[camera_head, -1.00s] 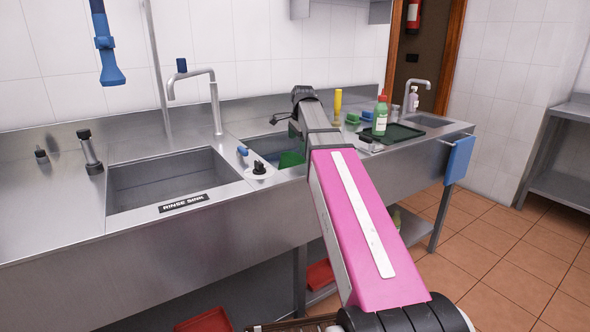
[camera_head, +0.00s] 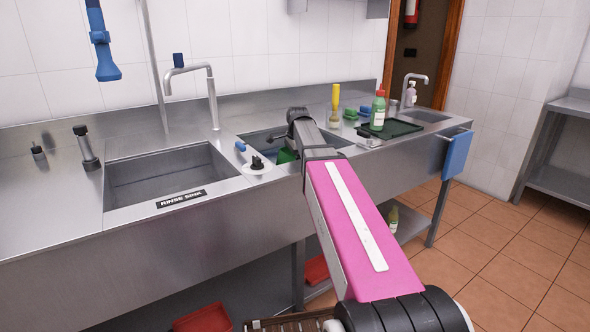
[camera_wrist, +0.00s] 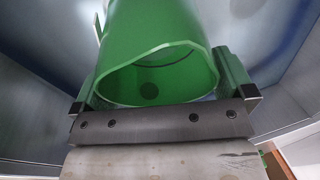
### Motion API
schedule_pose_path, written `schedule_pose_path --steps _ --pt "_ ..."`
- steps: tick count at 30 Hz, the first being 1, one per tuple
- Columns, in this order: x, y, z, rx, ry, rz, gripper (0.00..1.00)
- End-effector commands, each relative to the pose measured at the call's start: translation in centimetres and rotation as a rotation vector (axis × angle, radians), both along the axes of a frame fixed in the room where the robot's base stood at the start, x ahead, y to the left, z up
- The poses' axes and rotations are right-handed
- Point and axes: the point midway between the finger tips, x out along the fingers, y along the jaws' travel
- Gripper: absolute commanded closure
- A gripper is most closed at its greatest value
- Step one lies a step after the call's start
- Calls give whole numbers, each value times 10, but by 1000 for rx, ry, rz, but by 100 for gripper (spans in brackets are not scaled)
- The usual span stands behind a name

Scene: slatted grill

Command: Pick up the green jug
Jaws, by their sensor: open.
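The green jug (camera_head: 287,156) is in the second sink, mostly hidden in the head view by my arm and the sink edge. In the wrist view the jug (camera_wrist: 150,75) fills the upper middle, with its open rim toward the camera and its inside showing. My gripper (camera_wrist: 160,68) is open, with one finger on each side of the jug. The right finger is close beside its wall; whether either finger touches cannot be told. A pale strip, perhaps a handle, shows at the jug's upper left.
The rinse sink (camera_head: 170,176) lies left of the jug's sink. A faucet (camera_head: 212,95) stands behind. A black tray (camera_head: 390,130), a green bottle with a red cap (camera_head: 378,112) and a yellow-topped bottle (camera_head: 335,105) stand to the right. Sink walls surround my gripper.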

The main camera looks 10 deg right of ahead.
Motion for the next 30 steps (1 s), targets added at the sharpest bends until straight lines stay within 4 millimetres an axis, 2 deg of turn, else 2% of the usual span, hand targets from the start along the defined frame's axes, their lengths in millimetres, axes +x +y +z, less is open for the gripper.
schedule_pose_path --steps 3,9,11,12,13,14,15,23,26,30 --pt "2 0 -8 0 0 0 0" --pt "1 0 -8 0 0 0 0" --pt "1 0 -8 0 0 0 20" --pt "1 0 -8 0 0 0 33" --pt "1 0 -8 0 0 0 38" --pt "1 0 -8 0 0 0 38" --pt "1 0 -8 0 -1 0 43" --pt "2 0 -5 0 -1 0 43" --pt "2 0 3 0 -2 0 43" --pt "2 0 24 0 -3 0 43"
